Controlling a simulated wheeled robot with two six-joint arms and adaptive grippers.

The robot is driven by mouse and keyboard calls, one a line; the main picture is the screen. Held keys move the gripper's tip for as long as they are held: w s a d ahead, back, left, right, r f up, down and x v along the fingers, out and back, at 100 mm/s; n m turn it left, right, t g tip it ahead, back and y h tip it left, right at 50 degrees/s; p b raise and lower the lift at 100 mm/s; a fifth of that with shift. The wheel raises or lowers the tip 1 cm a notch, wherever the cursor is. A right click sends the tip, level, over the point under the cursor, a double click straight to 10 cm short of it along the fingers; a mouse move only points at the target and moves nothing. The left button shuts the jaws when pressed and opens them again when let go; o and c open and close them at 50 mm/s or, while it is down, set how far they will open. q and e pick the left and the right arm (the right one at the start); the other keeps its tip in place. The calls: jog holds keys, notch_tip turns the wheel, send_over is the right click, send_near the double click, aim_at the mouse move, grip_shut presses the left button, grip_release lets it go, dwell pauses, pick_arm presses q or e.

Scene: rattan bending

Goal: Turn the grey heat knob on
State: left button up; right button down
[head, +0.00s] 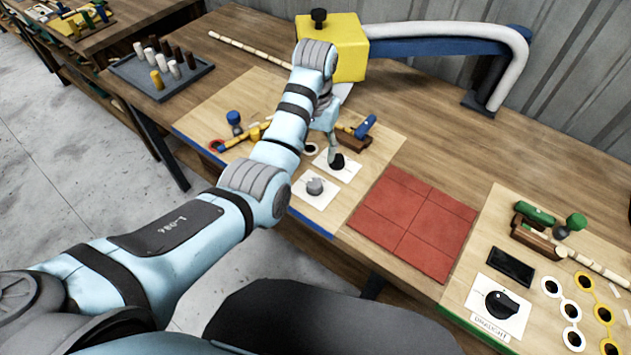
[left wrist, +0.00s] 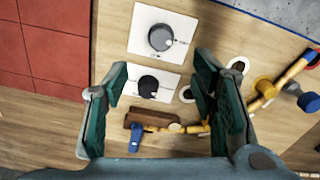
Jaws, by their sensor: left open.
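The grey heat knob (head: 315,186) sits on a white square plate on the left wooden board. It also shows in the left wrist view (left wrist: 161,38), upper middle, beyond the fingertips, with a small light mark at its right side. A darker knob (left wrist: 148,86) on a second white plate lies between the fingers in that view. My left gripper (head: 332,148) is over the darker knob's plate, pointing down. In the left wrist view my left gripper (left wrist: 160,76) has its green-padded fingers wide apart with nothing held. My right gripper is not in view.
A blue-handled wooden tool (head: 359,132) lies beside the plates. A red tiled pad (head: 415,225) is to the right. Further right, another board (head: 470,280) carries a black knob (head: 501,304) and green-handled parts. A yellow block (head: 345,48) stands behind my arm.

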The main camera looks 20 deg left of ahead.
aim_at(315, 183)
pick_arm(q)
notch_tip(315, 183, down, 13)
jog(key=shift+w+b, duration=0.1)
jog(key=shift+b, duration=1)
jog(key=shift+a, duration=0.1)
jog(key=shift+c, duration=0.7)
jog(key=c, duration=1)
